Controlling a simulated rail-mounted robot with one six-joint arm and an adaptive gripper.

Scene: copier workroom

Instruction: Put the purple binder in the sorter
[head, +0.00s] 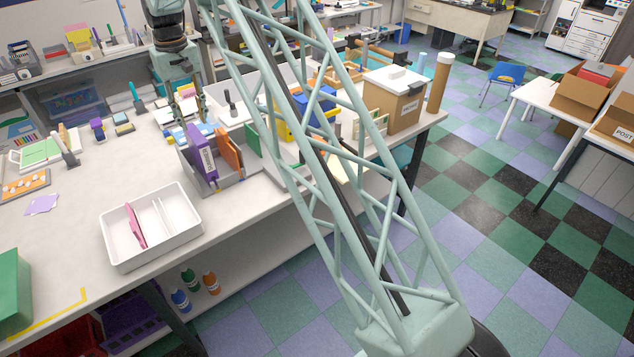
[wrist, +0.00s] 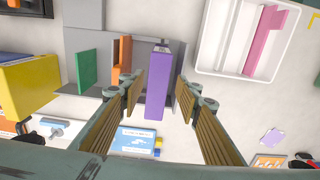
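The purple binder (head: 203,158) stands upright in the left part of the grey sorter (head: 228,182), beside an orange binder (head: 229,152). In the wrist view the purple binder (wrist: 158,85) reaches between the two fingers of my gripper (wrist: 160,95), with a visible gap on each side. The grey sorter (wrist: 84,44) lies beyond the fingers there. In the head view my gripper (head: 187,108) is just behind and above the binder. My gripper is open and holds nothing. The binder's lower edge is hidden by the sorter.
A white tray (head: 188,226) with a pink folder (head: 136,226) stands in front of the sorter. A blue-and-white box (wrist: 134,141) lies near the fingers.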

